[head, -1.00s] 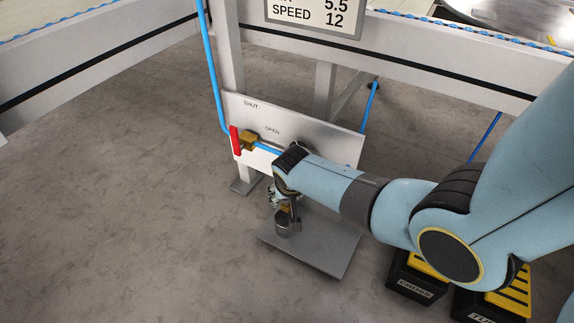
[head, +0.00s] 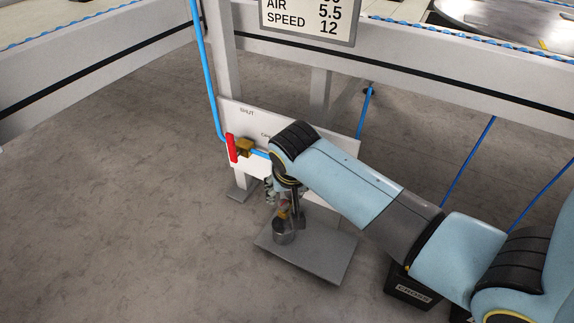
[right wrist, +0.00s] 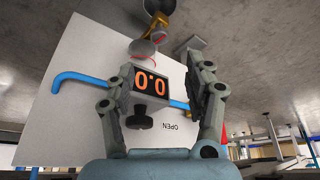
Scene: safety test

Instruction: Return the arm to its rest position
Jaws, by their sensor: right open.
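My right arm (head: 350,178) comes in from the right in the head view, its wrist in front of the white valve panel (head: 340,135). My right gripper (right wrist: 160,62) is open and empty; its two fingers stand apart in the right wrist view. In the head view the wrist mostly hides it. Between the fingers, farther off, a gauge with orange digits 0.0 (right wrist: 152,82) and a black knob (right wrist: 140,116) sit on the panel. A red lever (head: 232,148) stands upright on a brass valve (head: 245,147), left of the wrist. My left gripper is not in view.
Blue hose (head: 207,70) runs along the frame post (head: 222,60). A sign (head: 325,22) hangs above. A black pedal marked CROSS (head: 408,290) is under the forearm. Floor at left is clear.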

